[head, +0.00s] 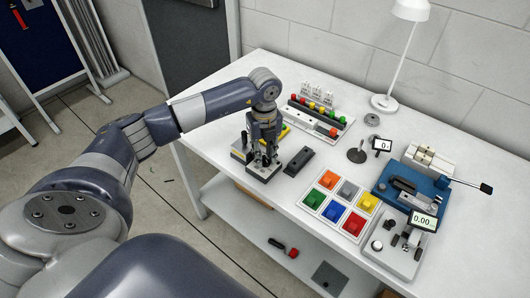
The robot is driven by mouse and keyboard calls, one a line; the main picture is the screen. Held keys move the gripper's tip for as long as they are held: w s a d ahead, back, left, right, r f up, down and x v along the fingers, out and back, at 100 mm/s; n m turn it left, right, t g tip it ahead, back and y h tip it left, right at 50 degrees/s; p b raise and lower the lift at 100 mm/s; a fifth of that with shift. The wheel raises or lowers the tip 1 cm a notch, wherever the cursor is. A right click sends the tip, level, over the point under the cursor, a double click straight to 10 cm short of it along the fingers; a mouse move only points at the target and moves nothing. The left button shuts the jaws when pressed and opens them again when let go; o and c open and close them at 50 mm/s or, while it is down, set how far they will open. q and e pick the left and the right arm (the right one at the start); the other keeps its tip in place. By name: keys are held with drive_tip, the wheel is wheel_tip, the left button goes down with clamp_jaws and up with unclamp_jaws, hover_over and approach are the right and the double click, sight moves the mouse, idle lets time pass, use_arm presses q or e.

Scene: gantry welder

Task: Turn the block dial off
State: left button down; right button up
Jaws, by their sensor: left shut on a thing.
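My left gripper (264,154) points down at the left part of the white table (247,217). It is over a grey and yellow block (240,154) and shut on a part at its top, which I take to be the block dial. The fingers hide most of the dial, so I cannot tell its setting. My right gripper is not in view.
A dark oblong block (299,160) lies just right of the gripper. A rack with coloured knobs (337,131) stands behind. A coloured button panel (334,213), a blue vise (382,190) and a lamp (384,103) are further right.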

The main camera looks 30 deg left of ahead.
sight(264, 156)
use_arm(q)
drive_tip(key=shift+r+n, duration=0.1)
drive_tip(key=shift+n, duration=0.9)
drive_tip(key=c, duration=1.7)
unclamp_jaws()
wheel_tip(264, 156, up, 12)
